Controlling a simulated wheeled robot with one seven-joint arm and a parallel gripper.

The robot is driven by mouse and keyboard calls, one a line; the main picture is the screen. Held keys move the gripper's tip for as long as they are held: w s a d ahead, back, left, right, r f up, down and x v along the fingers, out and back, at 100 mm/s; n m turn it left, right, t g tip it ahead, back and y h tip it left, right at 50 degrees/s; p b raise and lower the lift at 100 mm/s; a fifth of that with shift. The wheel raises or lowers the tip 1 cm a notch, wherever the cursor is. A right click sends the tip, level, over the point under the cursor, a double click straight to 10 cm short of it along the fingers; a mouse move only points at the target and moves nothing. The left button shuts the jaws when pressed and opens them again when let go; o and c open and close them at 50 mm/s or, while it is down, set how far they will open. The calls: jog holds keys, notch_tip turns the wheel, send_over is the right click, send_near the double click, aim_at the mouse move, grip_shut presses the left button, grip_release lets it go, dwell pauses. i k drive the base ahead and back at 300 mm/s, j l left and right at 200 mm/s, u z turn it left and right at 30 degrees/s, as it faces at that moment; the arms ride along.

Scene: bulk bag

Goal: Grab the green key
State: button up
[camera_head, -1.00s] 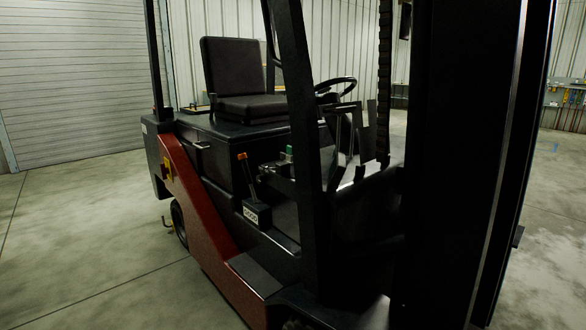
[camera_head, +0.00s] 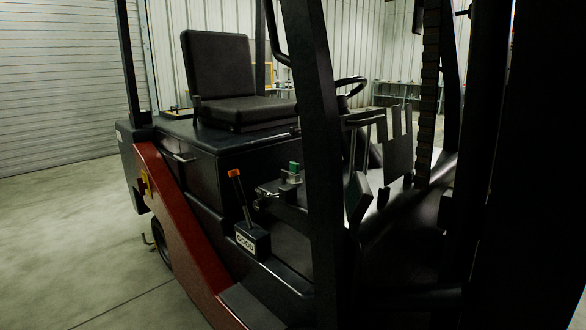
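A small green piece, which looks like the green key (camera_head: 294,167), stands on a grey block on a dark bracket at the side of the forklift (camera_head: 186,229). It is below and to the right of the black seat, just left of a thick black post. It is too small to make out its exact shape. My gripper is not in view, so I cannot see its state or how far it is from the key.
A lever with an orange tip (camera_head: 236,173) rises just left of the key. The thick black post (camera_head: 326,150) stands right of it, with dark pedals (camera_head: 398,150) beyond. A seat (camera_head: 218,65) and steering wheel (camera_head: 351,82) are above. Open floor (camera_head: 60,230) lies left.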

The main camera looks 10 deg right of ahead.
aim_at(294, 167)
jog(key=i+j+z, duration=0.1)
jog(key=j, duration=0.25)
jog(key=i+j, duration=0.35)
jog(key=i+j+z, duration=0.15)
jog(key=j, duration=0.2)
jog(key=i+j+z, duration=0.1)
jog(key=i+j, duration=0.3)
jog(key=j, duration=0.35)
jog(key=z, duration=0.05)
